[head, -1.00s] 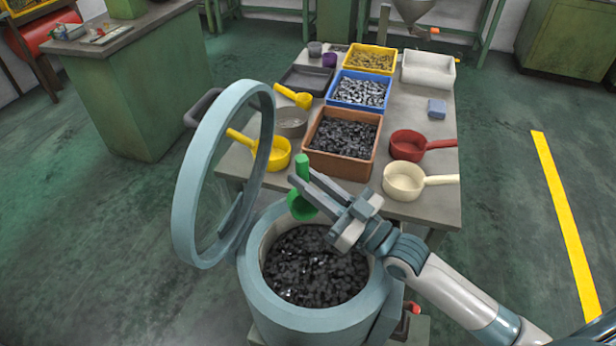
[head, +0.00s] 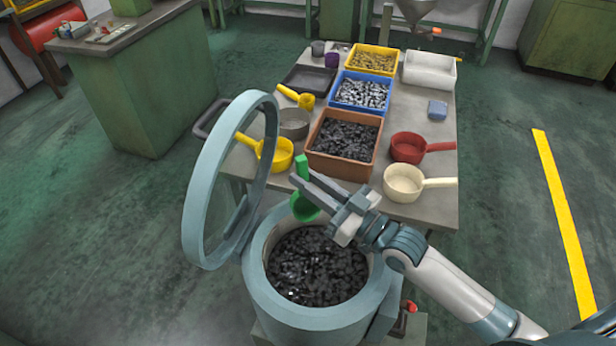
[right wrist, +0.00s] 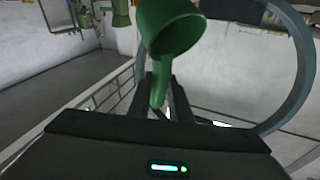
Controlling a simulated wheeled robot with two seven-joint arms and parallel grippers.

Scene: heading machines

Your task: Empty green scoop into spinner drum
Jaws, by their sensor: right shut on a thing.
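The green scoop (head: 304,204) is held by my right gripper (head: 312,182) above the back rim of the spinner drum (head: 262,290). In the right wrist view the scoop (right wrist: 168,30) is tilted, and its handle lies between the two fingers (right wrist: 165,98). I cannot see what the scoop's bowl contains. The drum is open at the top and holds many small dark parts (head: 318,262). Its round lid (head: 194,215) with a clear pane stands raised on the left. My left gripper does not show.
Behind the drum a table carries a brown bin of dark parts (head: 318,168), a blue bin (head: 336,100), a yellow bin (head: 358,56), a red scoop (head: 407,148), a cream scoop (head: 403,181) and a yellow scoop (head: 278,155). Open floor lies on both sides.

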